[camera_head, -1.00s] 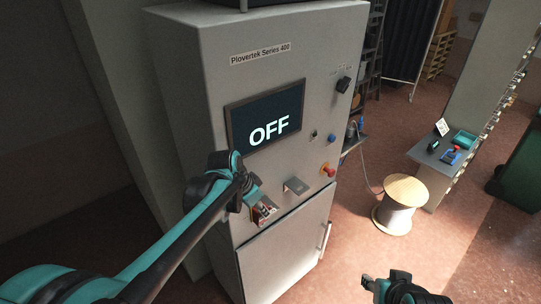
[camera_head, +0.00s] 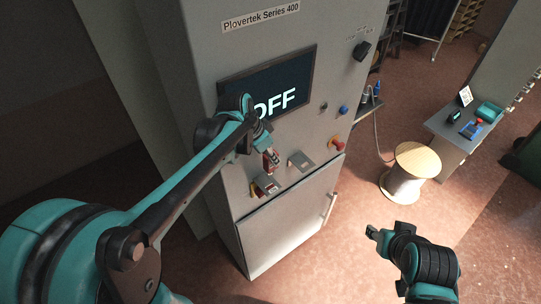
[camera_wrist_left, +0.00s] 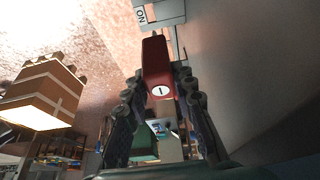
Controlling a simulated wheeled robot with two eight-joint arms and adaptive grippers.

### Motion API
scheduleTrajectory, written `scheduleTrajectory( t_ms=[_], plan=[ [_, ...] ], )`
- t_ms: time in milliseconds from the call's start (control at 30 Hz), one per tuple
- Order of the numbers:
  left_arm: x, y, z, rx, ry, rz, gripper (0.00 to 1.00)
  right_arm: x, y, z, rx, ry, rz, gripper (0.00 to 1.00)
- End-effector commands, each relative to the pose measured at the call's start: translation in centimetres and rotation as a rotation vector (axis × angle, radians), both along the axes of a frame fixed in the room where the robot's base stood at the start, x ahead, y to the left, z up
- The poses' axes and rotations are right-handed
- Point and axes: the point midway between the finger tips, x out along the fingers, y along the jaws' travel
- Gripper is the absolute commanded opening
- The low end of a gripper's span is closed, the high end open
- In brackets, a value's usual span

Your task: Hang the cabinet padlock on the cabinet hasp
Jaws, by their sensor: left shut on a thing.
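A red padlock (camera_wrist_left: 156,62) is between the two fingers of my left gripper (camera_wrist_left: 160,95) in the left wrist view, its round silver keyhole facing the camera. In the head view the padlock (camera_head: 270,162) hangs at the left gripper (camera_head: 268,151), in front of the grey cabinet (camera_head: 235,55) and just below its screen. A small grey bracket (camera_head: 300,160) juts from the cabinet front to the right of the padlock. I cannot tell for sure whether it is the hasp. My right gripper (camera_head: 375,234) is low at the right, away from the cabinet; its finger opening is unclear.
A small holder (camera_head: 264,186) with something reddish sits on the cabinet below the padlock. A red knob (camera_head: 337,143) is at the right. The screen (camera_head: 290,85) reads OFF. A cable spool (camera_head: 408,170) and a side shelf (camera_head: 465,130) stand right of the cabinet.

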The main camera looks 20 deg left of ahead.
Motion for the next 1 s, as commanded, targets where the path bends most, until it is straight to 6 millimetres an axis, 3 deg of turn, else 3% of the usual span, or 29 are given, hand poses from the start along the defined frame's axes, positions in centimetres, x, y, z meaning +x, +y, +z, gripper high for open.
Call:
scheduleTrajectory(
  t_ms=[1000],
  plan=[
    [0.0,0.0,-6.3,0.000,0.000,0.000,0.00,-0.1,0.0,-5.2,0.000,0.000,0.000,0.40]
  ],
)
